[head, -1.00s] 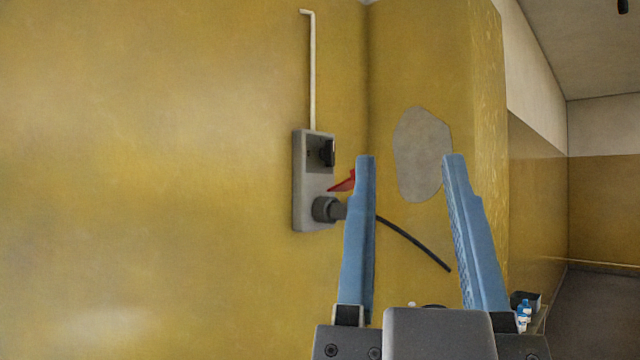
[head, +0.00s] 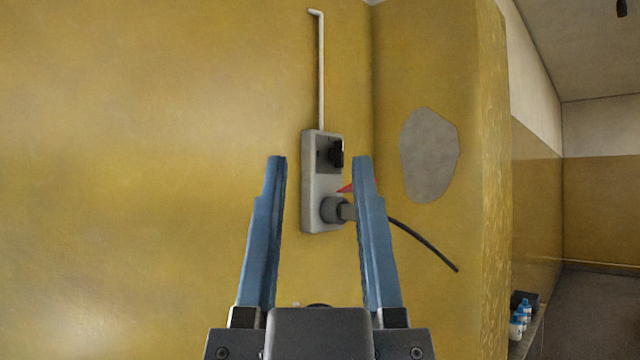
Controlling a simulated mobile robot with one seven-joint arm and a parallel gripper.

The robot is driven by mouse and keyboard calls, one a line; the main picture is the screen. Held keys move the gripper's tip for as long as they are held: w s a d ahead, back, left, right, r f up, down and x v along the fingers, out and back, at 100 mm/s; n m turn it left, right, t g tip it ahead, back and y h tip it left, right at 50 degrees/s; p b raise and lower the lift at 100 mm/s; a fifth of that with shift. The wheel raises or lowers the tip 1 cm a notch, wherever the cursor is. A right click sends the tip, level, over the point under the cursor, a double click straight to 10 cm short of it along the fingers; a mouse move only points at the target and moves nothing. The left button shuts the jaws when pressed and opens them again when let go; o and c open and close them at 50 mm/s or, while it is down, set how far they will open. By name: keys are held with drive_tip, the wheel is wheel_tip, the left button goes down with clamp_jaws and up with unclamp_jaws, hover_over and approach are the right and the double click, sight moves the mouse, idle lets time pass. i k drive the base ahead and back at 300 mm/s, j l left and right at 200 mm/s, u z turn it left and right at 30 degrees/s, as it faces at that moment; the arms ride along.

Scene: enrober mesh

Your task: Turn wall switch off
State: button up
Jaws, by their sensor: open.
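The wall switch is a black rotary knob (head: 336,153) on the upper part of a grey switch box (head: 311,188) on the yellow wall. A grey plug (head: 333,209) with a black cable sits in the lower part of the box. A red piece (head: 345,188) beside the plug is partly hidden by the right finger. My gripper (head: 320,160) is open and empty, with its two blue fingers pointing up. In the picture the box shows between the fingertips. I cannot tell how far the fingers are from it, and no contact is visible.
A white conduit (head: 321,70) runs up from the box. The black cable (head: 425,245) hangs to the right. A grey patch (head: 430,155) marks the adjoining wall face. Bottles (head: 518,320) stand on a ledge at lower right. The wall to the left is clear.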

sight(336, 154)
drive_tip(key=i+l+u, duration=0.45)
drive_tip(key=l+u, duration=0.15)
drive_tip(key=i+l+u, duration=0.15)
drive_tip(key=l+u, duration=0.15)
drive_tip(key=l, duration=0.15)
